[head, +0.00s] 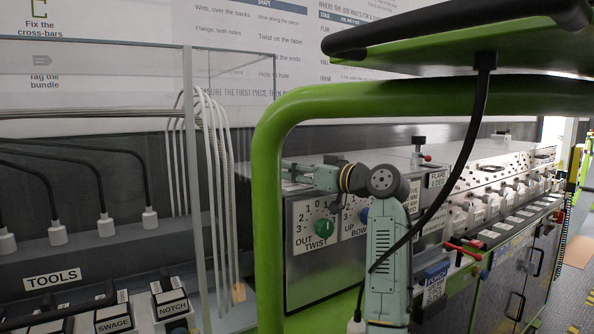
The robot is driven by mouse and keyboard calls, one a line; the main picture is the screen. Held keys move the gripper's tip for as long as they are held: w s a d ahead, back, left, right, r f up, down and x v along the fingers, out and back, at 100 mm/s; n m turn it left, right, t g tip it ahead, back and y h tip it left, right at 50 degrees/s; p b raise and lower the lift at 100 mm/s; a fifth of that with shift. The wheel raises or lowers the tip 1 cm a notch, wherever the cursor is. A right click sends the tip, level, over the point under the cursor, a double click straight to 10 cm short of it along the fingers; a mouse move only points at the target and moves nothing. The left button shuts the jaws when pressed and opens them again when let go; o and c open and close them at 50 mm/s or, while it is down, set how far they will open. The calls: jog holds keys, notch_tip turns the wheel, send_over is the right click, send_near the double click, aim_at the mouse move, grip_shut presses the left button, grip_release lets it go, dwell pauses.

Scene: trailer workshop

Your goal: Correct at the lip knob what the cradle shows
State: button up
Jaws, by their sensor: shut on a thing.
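A grey panel carries a green knob (296,228) with a number scale, labelled OUT TWIST. Right of it a blue knob (365,214), labelled UP BOW, is partly hidden by my arm. No label reading "lip" is legible, and I cannot pick out the cradle. My gripper (290,171) points left, above and in front of the panel's top edge near the green frame. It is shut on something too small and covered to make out. It appears apart from the green knob, which is below it.
A thick green tube frame (266,200) stands close left of my gripper. A black cable (440,200) hangs in front of my arm. At left are a clear-walled case (205,200) and a TOOLS rack (52,279). A long machine (500,195) with several fittings runs back right.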

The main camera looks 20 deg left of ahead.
jog(key=o, duration=1.2)
jog(key=v, duration=1.2)
